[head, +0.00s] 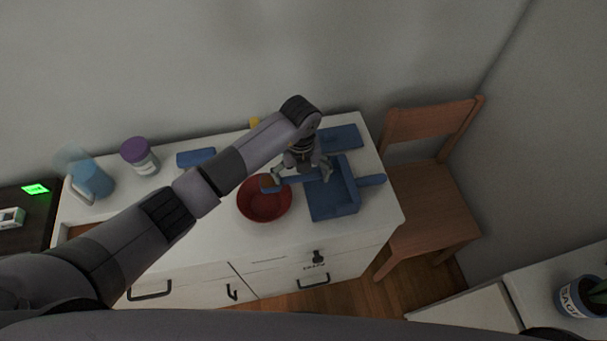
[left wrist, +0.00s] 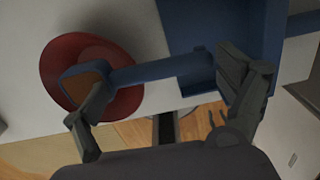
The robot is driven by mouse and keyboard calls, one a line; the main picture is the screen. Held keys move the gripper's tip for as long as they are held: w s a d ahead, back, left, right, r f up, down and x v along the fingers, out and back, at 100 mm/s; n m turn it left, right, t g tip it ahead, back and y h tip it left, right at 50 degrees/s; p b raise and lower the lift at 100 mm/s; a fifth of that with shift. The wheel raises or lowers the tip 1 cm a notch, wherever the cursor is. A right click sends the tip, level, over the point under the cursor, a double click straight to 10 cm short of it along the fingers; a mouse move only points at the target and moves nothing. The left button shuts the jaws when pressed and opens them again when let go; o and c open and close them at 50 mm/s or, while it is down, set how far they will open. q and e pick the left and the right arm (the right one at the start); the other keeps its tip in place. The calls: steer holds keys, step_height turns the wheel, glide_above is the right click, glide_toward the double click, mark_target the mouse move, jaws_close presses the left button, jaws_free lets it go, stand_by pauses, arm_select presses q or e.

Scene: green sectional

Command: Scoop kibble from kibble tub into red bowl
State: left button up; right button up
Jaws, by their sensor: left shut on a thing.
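The red bowl (head: 265,209) stands on the white cabinet top; it also shows in the left wrist view (left wrist: 62,52). My left gripper (head: 301,172) is shut on a blue scoop, whose handle (left wrist: 160,71) runs between the fingers. The scoop's cup holds something brown (left wrist: 84,84) and is over the bowl's rim area. The scoop looks about level. A blue open tray-like container (head: 328,204) is right of the bowl, under and beside the gripper. I cannot tell for sure whether it is the kibble tub. The bowl's inside is partly hidden by the scoop. My right gripper is not in view.
A purple-lidded jar (head: 140,157), a blue jug (head: 93,179) and a flat blue item (head: 196,157) stand left on the top. Another blue piece (head: 341,137) lies behind the tray. A wooden chair (head: 430,190) stands close on the right.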

arm_select(q)
steer(key=shift+s+d+f+n, duration=0.25)
steer(key=shift+f+n, duration=0.1)
steer(key=shift+n, duration=0.35)
steer(key=shift+a+r+h+p, duration=0.1)
steer(key=shift+r+h+p, duration=0.6)
steer(key=shift+p, duration=0.15)
steer(key=r+h, duration=0.1)
steer(key=a+r+t+h, duration=0.1)
steer(key=r+t+h, duration=0.1)
steer(key=h, duration=0.1)
steer(key=shift+s+a+r+b, duration=0.25)
steer(key=shift+s+r+b, duration=0.05)
steer(key=shift+b, duration=0.1)
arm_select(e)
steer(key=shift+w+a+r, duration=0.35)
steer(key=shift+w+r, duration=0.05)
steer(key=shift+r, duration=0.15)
arm_select(q)
steer(key=shift+a, duration=0.1)
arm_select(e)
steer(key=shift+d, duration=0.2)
